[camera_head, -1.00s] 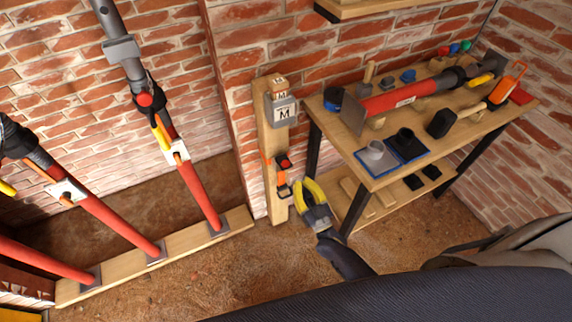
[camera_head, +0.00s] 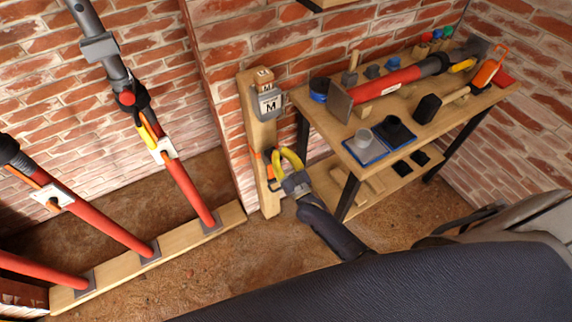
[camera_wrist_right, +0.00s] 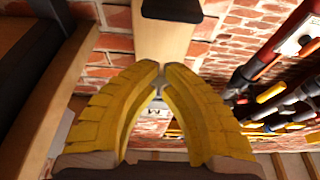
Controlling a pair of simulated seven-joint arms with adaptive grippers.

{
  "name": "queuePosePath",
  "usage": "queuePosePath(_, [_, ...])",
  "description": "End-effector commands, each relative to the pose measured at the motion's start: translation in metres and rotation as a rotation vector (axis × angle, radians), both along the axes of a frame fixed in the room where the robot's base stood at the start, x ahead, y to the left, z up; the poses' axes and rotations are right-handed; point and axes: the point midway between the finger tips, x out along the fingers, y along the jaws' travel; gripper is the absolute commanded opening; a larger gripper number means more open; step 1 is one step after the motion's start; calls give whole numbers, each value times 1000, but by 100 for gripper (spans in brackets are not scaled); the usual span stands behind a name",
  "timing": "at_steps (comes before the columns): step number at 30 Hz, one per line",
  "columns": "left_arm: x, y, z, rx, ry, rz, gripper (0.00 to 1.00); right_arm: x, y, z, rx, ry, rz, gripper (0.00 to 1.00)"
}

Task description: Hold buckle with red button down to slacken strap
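The buckle with its orange strap (camera_head: 274,184) is on the front of the upright wooden post (camera_head: 262,130). My right gripper (camera_head: 279,155) is at the post, its yellow fingers in front of and beside the buckle. The fingers hide most of the buckle, and I cannot make out the red button clearly. In the right wrist view the fingertips (camera_wrist_right: 162,67) are together with nothing clearly held between them. A dark part on the post (camera_wrist_right: 172,10) lies beyond the tips there; I cannot tell whether they touch it. My left gripper is not in view.
A workbench (camera_head: 372,178) with a red strut, tools and blocks stands close on the right. Red props (camera_head: 190,190) rise from a wooden sole plate (camera_head: 180,251) on the left. The floor in front is clear.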

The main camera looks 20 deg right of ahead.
Motion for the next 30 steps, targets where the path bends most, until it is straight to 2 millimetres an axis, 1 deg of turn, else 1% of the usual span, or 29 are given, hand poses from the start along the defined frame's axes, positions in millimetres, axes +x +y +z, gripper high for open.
queuePosePath(1, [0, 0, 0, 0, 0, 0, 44, 10, 2, 4, 1, -3, 0, 0])
queuePosePath(2, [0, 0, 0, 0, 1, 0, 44, 14, 3, 6, 1, -3, 0, 0])
queuePosePath(3, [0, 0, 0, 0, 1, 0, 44, 11, 2, -3, -1, 4, 0, 0])
queuePosePath(7, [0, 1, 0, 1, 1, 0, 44, 11, 2, -17, 0, 2, 0, 0])
queuePosePath(15, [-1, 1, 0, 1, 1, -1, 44, 11, 2, -32, 1, 1, 0, 0])
queuePosePath(30, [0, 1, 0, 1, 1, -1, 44, 10, 2, -36, 1, -1, 0, 0])
